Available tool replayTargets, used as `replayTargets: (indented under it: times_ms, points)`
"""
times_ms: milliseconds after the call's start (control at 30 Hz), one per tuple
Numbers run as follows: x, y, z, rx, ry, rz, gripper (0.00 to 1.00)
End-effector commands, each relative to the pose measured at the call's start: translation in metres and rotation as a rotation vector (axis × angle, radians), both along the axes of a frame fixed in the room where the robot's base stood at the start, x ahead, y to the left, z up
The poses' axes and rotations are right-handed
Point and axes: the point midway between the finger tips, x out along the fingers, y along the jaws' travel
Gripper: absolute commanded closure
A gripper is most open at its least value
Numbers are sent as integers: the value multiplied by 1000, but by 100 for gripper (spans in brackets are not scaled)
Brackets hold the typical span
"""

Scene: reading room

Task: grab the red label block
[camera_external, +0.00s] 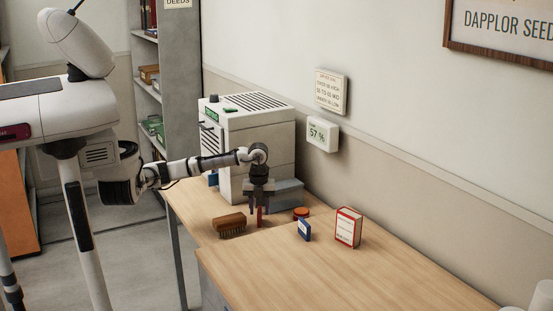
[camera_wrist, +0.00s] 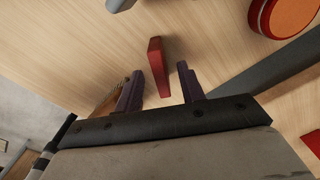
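The red label block (camera_external: 259,217) stands on the wooden table, a small narrow upright piece below my gripper (camera_external: 260,207). In the wrist view the red block (camera_wrist: 156,65) lies between and just beyond the tips of my two dark fingers. My gripper points down and is open, with a gap on both sides of the block in that view. I cannot see either finger pressing on it. Its label face cannot be made out.
A brown-handled brush (camera_external: 229,223) lies left of the block. A white cabinet machine (camera_external: 255,135) stands behind. The front tabletop (camera_external: 290,275) is clear.

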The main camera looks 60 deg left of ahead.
Motion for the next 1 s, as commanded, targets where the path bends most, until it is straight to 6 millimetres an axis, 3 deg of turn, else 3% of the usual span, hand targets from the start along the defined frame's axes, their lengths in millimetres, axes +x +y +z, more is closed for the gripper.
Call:
replayTargets:
  times_ms: [133,367,700,1000]
  points:
    - [-1,0,-14,-1,1,0,61]
    - [0,-1,-17,-1,-1,0,61]
    - [0,-1,-16,-1,-1,0,100]
    - [0,-1,-15,-1,-1,0,100]
